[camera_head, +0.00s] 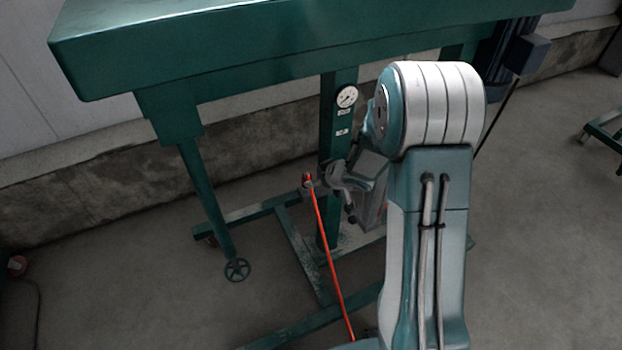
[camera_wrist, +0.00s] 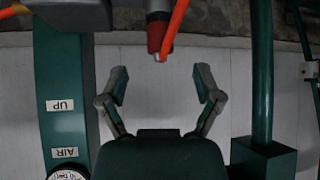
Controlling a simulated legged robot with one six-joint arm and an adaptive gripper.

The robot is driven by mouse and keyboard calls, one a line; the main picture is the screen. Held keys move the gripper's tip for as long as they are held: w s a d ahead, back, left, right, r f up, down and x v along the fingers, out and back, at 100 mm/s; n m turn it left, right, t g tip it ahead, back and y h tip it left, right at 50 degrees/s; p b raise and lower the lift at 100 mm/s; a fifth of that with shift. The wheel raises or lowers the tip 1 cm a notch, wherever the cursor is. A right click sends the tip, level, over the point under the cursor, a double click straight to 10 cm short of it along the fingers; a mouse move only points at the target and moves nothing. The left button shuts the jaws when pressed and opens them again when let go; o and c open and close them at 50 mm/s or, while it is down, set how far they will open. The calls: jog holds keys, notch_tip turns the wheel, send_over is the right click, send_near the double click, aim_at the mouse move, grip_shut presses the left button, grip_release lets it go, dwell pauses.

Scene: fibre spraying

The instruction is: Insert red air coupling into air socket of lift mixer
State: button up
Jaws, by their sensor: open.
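The red air coupling (camera_wrist: 157,35) shows at the top middle of the wrist view, its small metal tip pointing down in that picture. An orange hose (camera_wrist: 175,22) runs beside it. In the head view the coupling (camera_head: 307,177) is small, left of my gripper (camera_head: 338,185), by a grey fitting. My gripper (camera_wrist: 164,85) is open and empty, its two fingers apart. The coupling lies beyond the fingertips, roughly in line with the gap, apart from both. The lift mixer's green post (camera_head: 339,118) stands behind. I cannot make out the air socket for certain.
A round gauge (camera_head: 347,96) sits on the green post, with labels reading UP and AIR in the wrist view. A large green top (camera_head: 260,45) overhangs. The orange hose hangs to the floor (camera_head: 130,295).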

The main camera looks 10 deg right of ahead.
jog(key=v, duration=0.5)
jog(key=shift+s, duration=0.1)
jog(key=shift+r, duration=0.1)
dwell(0.3)
jog(key=s+d+r+m+t+h, duration=0.1)
jog(key=s+d+r+m+h, duration=0.15)
jog(key=r, duration=0.55)
jog(key=s+d+r+m+h, duration=0.1)
jog(key=s+r+h, duration=0.25)
jog(key=r, duration=0.35)
jog(key=s+a+r+g+y, duration=0.1)
jog(key=s+a+r, duration=0.2)
jog(key=s, duration=0.7)
jog(key=s+a+r+m+g+y, duration=0.1)
jog(key=s+a, duration=0.3)
jog(key=s, duration=0.7)
jog(key=shift+r+g, duration=0.8)
jog(key=shift+r, duration=0.1)
jog(key=shift+a+m, duration=0.15)
jog(key=shift+m, duration=0.1)
jog(key=c, duration=0.4)
jog(key=shift+o, duration=0.2)
jog(key=shift+s, duration=0.1)
